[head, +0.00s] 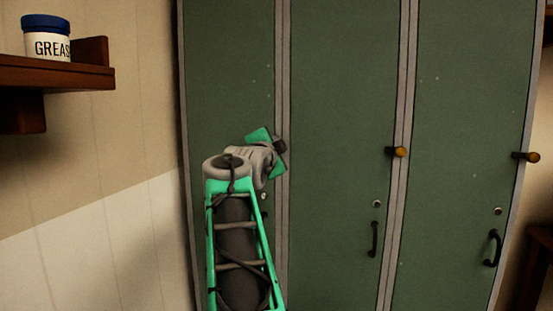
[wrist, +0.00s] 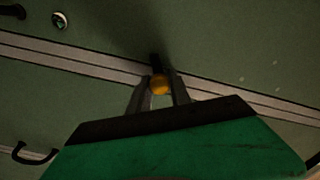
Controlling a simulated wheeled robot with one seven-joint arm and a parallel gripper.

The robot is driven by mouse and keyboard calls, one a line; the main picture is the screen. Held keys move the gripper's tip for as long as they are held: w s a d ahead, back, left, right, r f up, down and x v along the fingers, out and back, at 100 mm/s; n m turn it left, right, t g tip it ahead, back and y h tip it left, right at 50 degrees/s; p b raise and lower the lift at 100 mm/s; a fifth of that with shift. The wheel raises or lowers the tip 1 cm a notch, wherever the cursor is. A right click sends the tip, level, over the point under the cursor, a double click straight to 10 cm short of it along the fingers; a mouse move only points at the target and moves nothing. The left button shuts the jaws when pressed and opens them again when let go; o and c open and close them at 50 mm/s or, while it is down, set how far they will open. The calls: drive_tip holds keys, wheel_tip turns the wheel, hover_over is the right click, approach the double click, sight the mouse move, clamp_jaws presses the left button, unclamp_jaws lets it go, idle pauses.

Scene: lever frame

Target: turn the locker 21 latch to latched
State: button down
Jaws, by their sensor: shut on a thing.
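My gripper (wrist: 166,82) is shut on the yellow-orange knob (wrist: 160,86) of a latch in the wrist view. The latch's dark stem (wrist: 156,63) runs from the knob onto the green door, and the knob sits over the grey post strip. In the head view my wrist is at the right edge of the left green locker door (head: 228,70), and it hides that latch and my fingertips. No locker number is readable, so I cannot tell which door is 21.
The middle latch (head: 398,152) and right latch (head: 524,156) point sideways across their posts. Black handles (head: 374,239) and round locks (head: 377,204) sit below. A wall shelf (head: 60,75) at left holds a grease tub (head: 46,40). A dark wooden piece (head: 537,262) stands at right.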

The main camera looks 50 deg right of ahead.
drive_tip(key=m+b, duration=0.3)
drive_tip(key=m, duration=0.2)
drive_tip(key=shift+f, duration=0.15)
drive_tip(key=shift+m+b, duration=0.3)
drive_tip(key=shift+m, duration=0.1)
drive_tip(key=c, duration=1.2)
unclamp_jaws()
drive_tip(key=v, duration=0.7)
drive_tip(key=shift+s+a, duration=0.2)
drive_tip(key=shift+a, duration=0.15)
